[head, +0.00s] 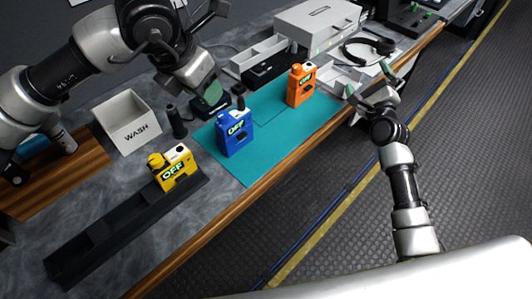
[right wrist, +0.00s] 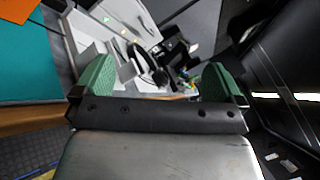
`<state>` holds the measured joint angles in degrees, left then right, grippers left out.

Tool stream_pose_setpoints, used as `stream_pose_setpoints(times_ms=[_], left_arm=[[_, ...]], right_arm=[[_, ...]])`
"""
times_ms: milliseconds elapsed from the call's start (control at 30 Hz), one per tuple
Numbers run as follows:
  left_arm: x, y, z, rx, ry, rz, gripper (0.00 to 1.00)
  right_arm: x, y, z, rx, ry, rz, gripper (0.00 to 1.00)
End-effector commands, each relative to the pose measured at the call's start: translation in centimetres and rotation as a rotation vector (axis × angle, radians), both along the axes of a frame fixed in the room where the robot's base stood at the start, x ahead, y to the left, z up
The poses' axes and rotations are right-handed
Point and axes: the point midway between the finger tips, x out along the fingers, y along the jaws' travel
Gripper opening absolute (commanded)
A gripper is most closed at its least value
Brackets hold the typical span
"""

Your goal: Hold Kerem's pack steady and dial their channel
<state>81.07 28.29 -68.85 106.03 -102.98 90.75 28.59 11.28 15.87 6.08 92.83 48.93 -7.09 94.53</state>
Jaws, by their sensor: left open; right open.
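Three packs with OFF labels are in the head view. A blue pack (head: 235,141) and an orange pack (head: 300,87) stand on the teal mat (head: 275,138). A yellow pack (head: 174,170) stands in the black slotted rack (head: 104,242). I see no readable name on any pack, so I cannot tell which is Kerem's. My left gripper (head: 208,92) is open above the back of the mat, behind the blue pack and apart from it. My right gripper (head: 368,90) is open and empty right of the orange pack; its green fingers show in the right wrist view (right wrist: 158,82).
A WASH bin (head: 127,131) and a dark cylinder (head: 177,123) stand left of the mat. Grey trays (head: 257,55), a grey case (head: 318,27) and a headset (head: 368,44) lie at the back. The wooden bench edge (head: 222,222) borders the open floor at right.

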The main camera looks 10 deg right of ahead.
Motion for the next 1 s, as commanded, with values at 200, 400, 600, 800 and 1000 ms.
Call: stream_pose_setpoints(times_ms=[200,400,600,800,1000], left_arm=[[0.0,0.0,0.0,0.0,0.0,0.0,0.43],[0.0,0.0,0.0,0.0,0.0,0.0,0.43],[0.0,0.0,0.0,0.0,0.0,0.0,0.43],[0.0,0.0,0.0,0.0,0.0,0.0,0.43],[0.0,0.0,0.0,0.0,0.0,0.0,0.43]], right_arm=[[-3.6,10.3,-3.6,0.243,0.115,0.241,1.0],[-9.0,20.1,-5.3,0.521,0.256,0.467,1.0],[-13.9,26.5,-5.2,0.741,0.376,0.618,1.0],[-15.8,29.0,-4.7,0.835,0.428,0.677,1.0],[-14.2,30.4,-4.6,0.842,0.431,0.682,1.0]])
